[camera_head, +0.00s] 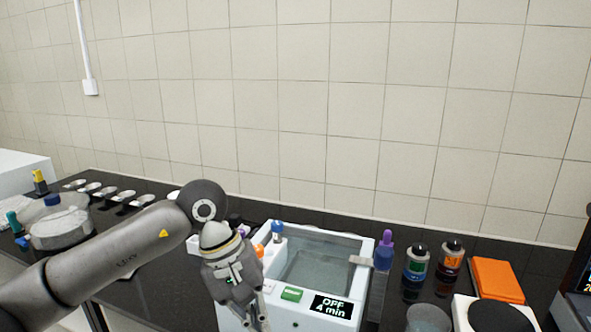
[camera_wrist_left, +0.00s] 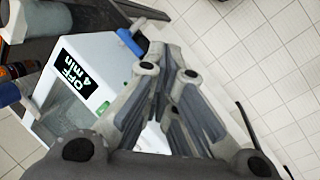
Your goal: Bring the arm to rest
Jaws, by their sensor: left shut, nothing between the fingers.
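My left arm comes in from the left in the head view, and its gripper (camera_head: 256,316) points down at the front left of a white machine (camera_head: 318,240). In the left wrist view the gripper (camera_wrist_left: 168,62) is shut with nothing between its fingers. The machine's display (camera_head: 332,307) reads "OFF 4 min", with a green button (camera_head: 291,294) beside it. The display also shows in the left wrist view (camera_wrist_left: 78,84). The arm hides part of the machine's left side. My right gripper is not in view.
An orange block (camera_head: 497,280) lies farther right. Behind my arm are several small metal dishes (camera_head: 122,197) and a clear round vessel (camera_head: 58,226).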

